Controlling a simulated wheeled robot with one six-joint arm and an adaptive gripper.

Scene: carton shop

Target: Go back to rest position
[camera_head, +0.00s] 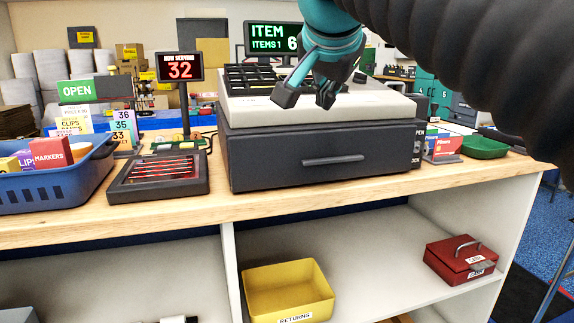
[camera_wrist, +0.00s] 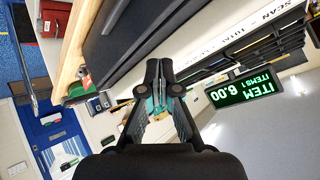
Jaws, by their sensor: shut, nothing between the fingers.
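My gripper (camera_head: 307,92) hangs in front of the cash register (camera_head: 320,112), over its top front area in the head view. In the wrist view my gripper (camera_wrist: 159,72) has its fingertips together with nothing held between them. The register's dark drawer (camera_head: 325,160) is closed.
Below are a yellow returns bin (camera_head: 288,292) and a red cash box (camera_head: 460,262). The counter ends at the right.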

